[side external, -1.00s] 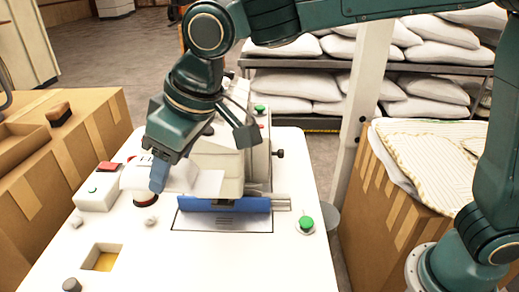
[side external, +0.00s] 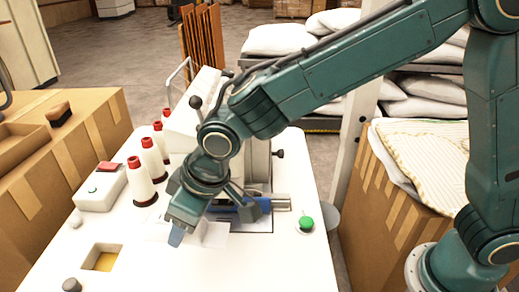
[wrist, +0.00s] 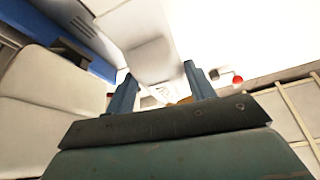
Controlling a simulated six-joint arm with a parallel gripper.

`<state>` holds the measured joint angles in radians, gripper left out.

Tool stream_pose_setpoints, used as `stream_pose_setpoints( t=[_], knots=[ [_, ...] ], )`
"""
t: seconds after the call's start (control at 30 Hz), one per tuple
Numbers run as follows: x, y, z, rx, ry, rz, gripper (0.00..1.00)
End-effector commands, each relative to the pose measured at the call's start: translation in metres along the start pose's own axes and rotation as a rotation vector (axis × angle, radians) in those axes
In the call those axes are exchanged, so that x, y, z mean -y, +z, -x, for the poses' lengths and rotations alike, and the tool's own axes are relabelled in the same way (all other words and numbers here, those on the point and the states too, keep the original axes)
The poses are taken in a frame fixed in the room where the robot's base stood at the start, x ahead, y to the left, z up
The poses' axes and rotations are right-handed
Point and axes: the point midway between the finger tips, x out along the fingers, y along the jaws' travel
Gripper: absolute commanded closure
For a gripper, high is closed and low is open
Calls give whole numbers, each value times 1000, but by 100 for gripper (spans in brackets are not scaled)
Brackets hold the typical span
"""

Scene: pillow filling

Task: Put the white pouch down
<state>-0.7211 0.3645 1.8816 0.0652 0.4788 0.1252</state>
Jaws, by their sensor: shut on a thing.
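My gripper (side external: 176,238) points down low over the white table top, in front of the blue bar of the machine. It is shut on the white pouch (side external: 215,236), which shows as a pale flap to the right of the fingers. White on white makes its outline faint, and I cannot tell whether it touches the table. In the wrist view the two blue fingers of my gripper (wrist: 160,88) stand apart with pale surfaces between and beyond them; the pouch's edges are not clear there.
The machine's blue bar (side external: 254,209) is close behind my gripper. Several red-topped white spools (side external: 153,160) stand to the left. A green button (side external: 306,223) is at the right and a square opening (side external: 103,257) at the front left.

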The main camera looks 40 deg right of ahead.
Motion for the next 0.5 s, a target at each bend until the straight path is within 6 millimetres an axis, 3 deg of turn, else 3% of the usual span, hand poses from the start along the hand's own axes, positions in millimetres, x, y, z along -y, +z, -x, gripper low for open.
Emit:
stream_pose_setpoints(
  t=[0.2,0.5],
  knots=[
    [0,12,-28,1,0,0,75],
    [0,15,-34,-1,0,0,75]
  ],
)
